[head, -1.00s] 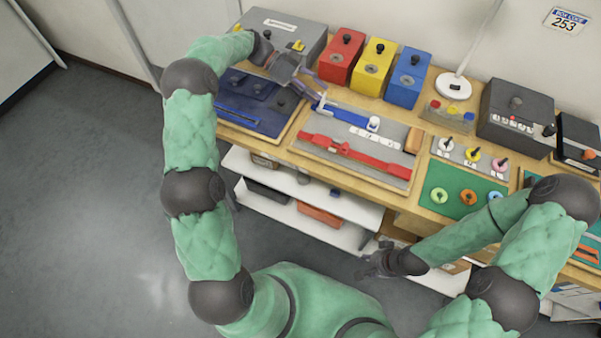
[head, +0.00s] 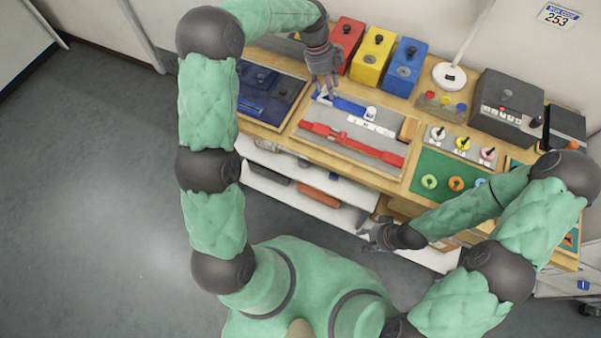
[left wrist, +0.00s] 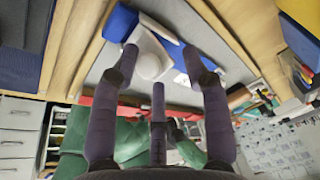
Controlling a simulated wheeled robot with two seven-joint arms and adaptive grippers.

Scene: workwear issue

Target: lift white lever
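A white rounded lever end (left wrist: 150,66) on a white base shows in the left wrist view, beside a blue bar on a grey panel. My left gripper (left wrist: 160,65) is open, with its dark fingers spread around the white lever's end; I cannot tell whether they touch it. In the head view my left gripper (head: 326,92) is over the left end of the blue bar (head: 347,105) and mostly hides the lever there. A white knob (head: 370,113) stands at that bar's right end. My right gripper (head: 372,236) is open and empty, in front of the bench.
A red bar (head: 345,142) runs along the near side of the grey panel (head: 392,146). Red (head: 346,32), yellow (head: 372,68) and blue (head: 404,83) boxes stand behind. A dark blue panel (head: 262,108) lies at left, a green board (head: 432,160) at right.

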